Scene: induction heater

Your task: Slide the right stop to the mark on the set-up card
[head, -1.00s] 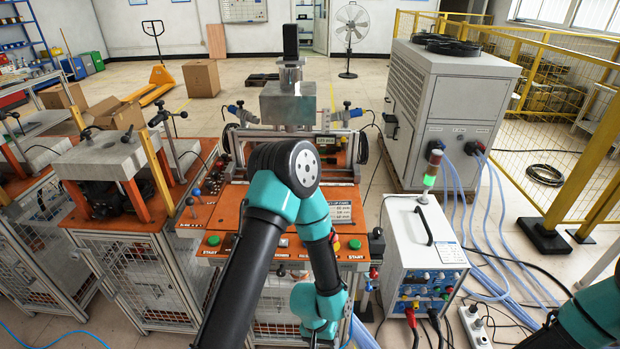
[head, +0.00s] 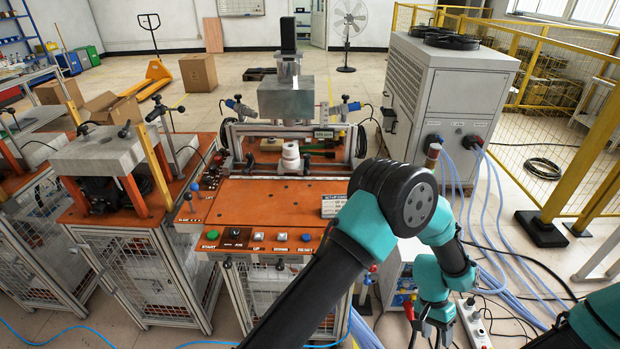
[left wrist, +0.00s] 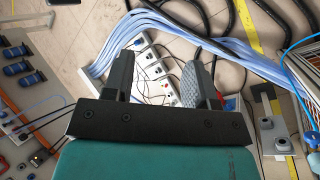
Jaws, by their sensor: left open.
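I cannot pick out the right stop for certain; the press rail area is small, and my arm hides the table's right side. My left gripper (head: 428,335) is low at the right of the press table, over the floor by the power strip. In the left wrist view the left gripper (left wrist: 156,72) is open, with nothing between its fingers. My right gripper is out of view.
A white power strip (head: 473,322) and blue hoses (head: 490,235) lie on the floor at the right. A grey chiller cabinet (head: 450,100) stands behind. A white power unit is mostly hidden by my arm. A white cylindrical part (head: 290,156) stands under the press head (head: 286,97).

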